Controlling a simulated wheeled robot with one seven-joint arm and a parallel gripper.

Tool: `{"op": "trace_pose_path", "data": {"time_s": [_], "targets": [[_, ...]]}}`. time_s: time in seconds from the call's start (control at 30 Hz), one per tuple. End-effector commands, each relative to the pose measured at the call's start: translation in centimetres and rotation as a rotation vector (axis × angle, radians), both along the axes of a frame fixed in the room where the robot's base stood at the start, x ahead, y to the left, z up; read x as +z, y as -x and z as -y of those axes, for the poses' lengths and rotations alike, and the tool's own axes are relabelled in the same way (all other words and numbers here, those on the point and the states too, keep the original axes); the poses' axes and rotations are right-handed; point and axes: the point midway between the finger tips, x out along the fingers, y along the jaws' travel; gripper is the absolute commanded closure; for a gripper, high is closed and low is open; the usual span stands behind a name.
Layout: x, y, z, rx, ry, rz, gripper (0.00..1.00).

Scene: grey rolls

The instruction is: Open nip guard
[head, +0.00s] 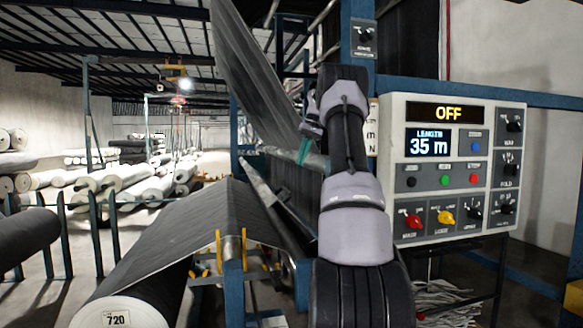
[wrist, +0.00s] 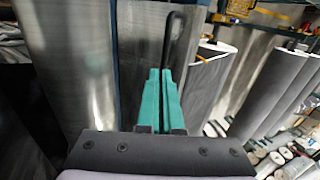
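My gripper (head: 303,150) has teal fingers and reaches in beside the machine, left of the control panel. In the wrist view its two fingers (wrist: 160,72) are close together. A thin black loop handle (wrist: 174,40) rises from between the fingertips, and the fingers look shut on its lower end. I cannot tell for certain which panel the handle belongs to. A grey sheet (head: 250,65) slants up behind the gripper in the head view. My arm hides part of the machine there.
The control panel (head: 455,165) at the right reads OFF and 35 m. A large grey roll (head: 125,305) labelled 720 lies at the front left, its web running up to the machine. Blue posts and rails frame the machine. Pale rolls (head: 125,178) lie further back.

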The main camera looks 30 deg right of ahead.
Motion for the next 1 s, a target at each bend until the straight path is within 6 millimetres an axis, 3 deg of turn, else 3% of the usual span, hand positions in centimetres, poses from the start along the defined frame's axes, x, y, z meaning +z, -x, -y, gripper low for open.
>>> {"op": "trace_pose_path", "data": {"time_s": [0.17,0.4,0.6,0.77,1.0], "targets": [[-2.6,-3.2,-3.8,0.301,0.121,-0.014,1.00],[-6.8,-9.6,-13.0,1.054,0.397,-0.099,1.00],[-7.9,-12.5,-18.7,1.468,0.527,-0.188,1.00],[-8.3,-13.1,-20.0,1.574,0.555,-0.219,1.00],[-11.3,-12.6,-18.6,1.578,0.552,-0.221,1.00]]}}
